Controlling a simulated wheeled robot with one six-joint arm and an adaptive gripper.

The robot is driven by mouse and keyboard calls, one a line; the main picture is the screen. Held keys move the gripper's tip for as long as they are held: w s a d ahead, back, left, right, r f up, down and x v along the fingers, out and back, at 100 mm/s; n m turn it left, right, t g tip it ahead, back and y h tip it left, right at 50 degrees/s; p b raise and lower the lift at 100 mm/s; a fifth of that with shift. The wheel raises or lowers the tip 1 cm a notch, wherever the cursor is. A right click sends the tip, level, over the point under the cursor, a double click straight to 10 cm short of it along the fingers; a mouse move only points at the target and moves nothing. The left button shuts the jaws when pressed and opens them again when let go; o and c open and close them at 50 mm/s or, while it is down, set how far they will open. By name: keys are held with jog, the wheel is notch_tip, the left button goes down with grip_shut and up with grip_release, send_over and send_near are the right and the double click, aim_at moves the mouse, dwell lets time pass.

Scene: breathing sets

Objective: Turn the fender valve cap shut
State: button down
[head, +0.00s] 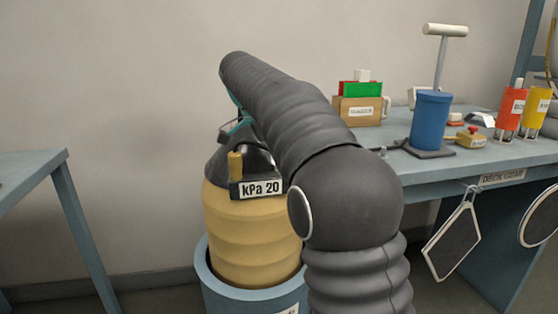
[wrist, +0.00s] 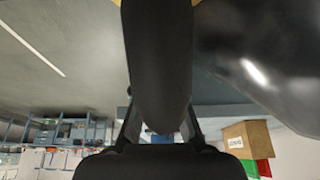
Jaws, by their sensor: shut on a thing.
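The fender (head: 250,230) stands upright in a blue tub (head: 210,285). It has a yellow ribbed body and a black domed top (head: 222,170), with a "kPa 20" readout (head: 260,188) on its front. The black dome also fills the upper right of the wrist view (wrist: 275,55). My gripper (head: 233,126) is at the top of the fender, mostly behind my arm. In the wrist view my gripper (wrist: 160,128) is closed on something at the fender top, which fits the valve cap. The cap itself is hidden, so its turn cannot be seen.
A bench (head: 430,165) at right holds a blue hand pump (head: 431,120), a wooden box (head: 358,111) and red and yellow cylinders (head: 509,113). Hanging paddle-like frames (head: 452,240) are at its front.

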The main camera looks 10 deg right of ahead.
dwell(0.4)
jog(key=c, duration=1.3)
grip_release()
jog(key=shift+o, duration=0.2)
jog(key=v, duration=0.7)
jog(key=shift+r, duration=0.25)
jog(key=shift+a, duration=0.1)
